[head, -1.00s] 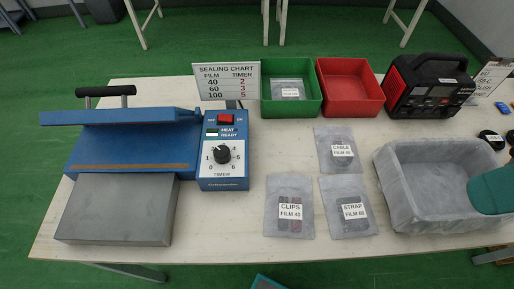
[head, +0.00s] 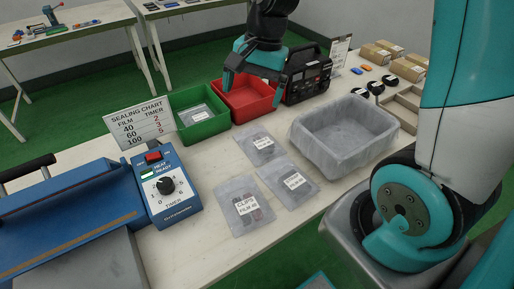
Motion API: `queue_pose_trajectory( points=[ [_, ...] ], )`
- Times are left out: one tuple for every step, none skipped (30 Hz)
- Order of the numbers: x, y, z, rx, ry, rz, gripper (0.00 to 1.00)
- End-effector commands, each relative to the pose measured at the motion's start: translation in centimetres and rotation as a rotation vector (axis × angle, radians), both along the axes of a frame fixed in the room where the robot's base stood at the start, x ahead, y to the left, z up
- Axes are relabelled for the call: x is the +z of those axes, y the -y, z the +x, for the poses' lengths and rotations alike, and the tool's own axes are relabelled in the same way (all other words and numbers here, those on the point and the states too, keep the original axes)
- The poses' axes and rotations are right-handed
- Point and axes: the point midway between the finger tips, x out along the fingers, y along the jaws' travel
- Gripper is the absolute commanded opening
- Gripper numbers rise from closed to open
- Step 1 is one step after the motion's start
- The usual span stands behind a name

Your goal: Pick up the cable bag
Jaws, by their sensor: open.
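The cable bag (head: 262,147) is a flat, clear grey pouch with a white label. It lies on the white table, behind the clips bag (head: 244,204) and the strap bag (head: 290,183). My gripper (head: 252,88) is teal and dark, with its fingers apart and pointing down. It appears over the red bin, up and to the left of the cable bag, and holds nothing that I can see. It is apart from the cable bag.
The green bin (head: 200,131) holds a bag; the red bin (head: 262,113) is beside it. A grey lined tub (head: 322,165) stands right of the bags. The blue sealer (head: 95,205) and its timer box (head: 168,199) are left. A black-red power unit (head: 305,88) stands behind.

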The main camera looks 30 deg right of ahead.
Motion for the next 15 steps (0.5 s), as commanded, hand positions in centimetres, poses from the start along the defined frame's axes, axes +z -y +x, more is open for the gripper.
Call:
queue_pose_trajectory(
  points=[
    [-1.7,2.3,1.6,-0.173,-0.046,-0.010,1.00],
    [-2.5,3.5,2.4,-0.271,-0.068,-0.018,1.00],
    [-3.5,5.0,3.3,-0.391,-0.095,-0.026,1.00],
    [-4.2,5.9,3.8,-0.468,-0.112,-0.031,1.00],
    [-4.8,6.8,4.2,-0.535,-0.127,-0.036,1.00],
    [-5.4,7.7,4.6,-0.610,-0.142,-0.041,1.00],
    [-5.8,8.3,4.9,-0.656,-0.152,-0.044,1.00],
    [-6.2,8.7,5.0,-0.691,-0.159,-0.047,1.00],
    [-6.6,9.1,5.2,-0.725,-0.166,-0.049,1.00],
    [-7.0,9.3,5.3,-0.742,-0.170,-0.050,1.00],
    [-7.5,9.3,5.3,-0.753,-0.173,-0.052,1.00],
    [-8.1,9.3,5.3,-0.758,-0.175,-0.052,1.00],
    [-8.7,9.2,5.3,-0.759,-0.176,-0.053,1.00],
    [-9.3,9.0,5.3,-0.758,-0.177,-0.053,1.00],
    [-10.2,8.8,5.3,-0.757,-0.178,-0.053,1.00]
  ],
)
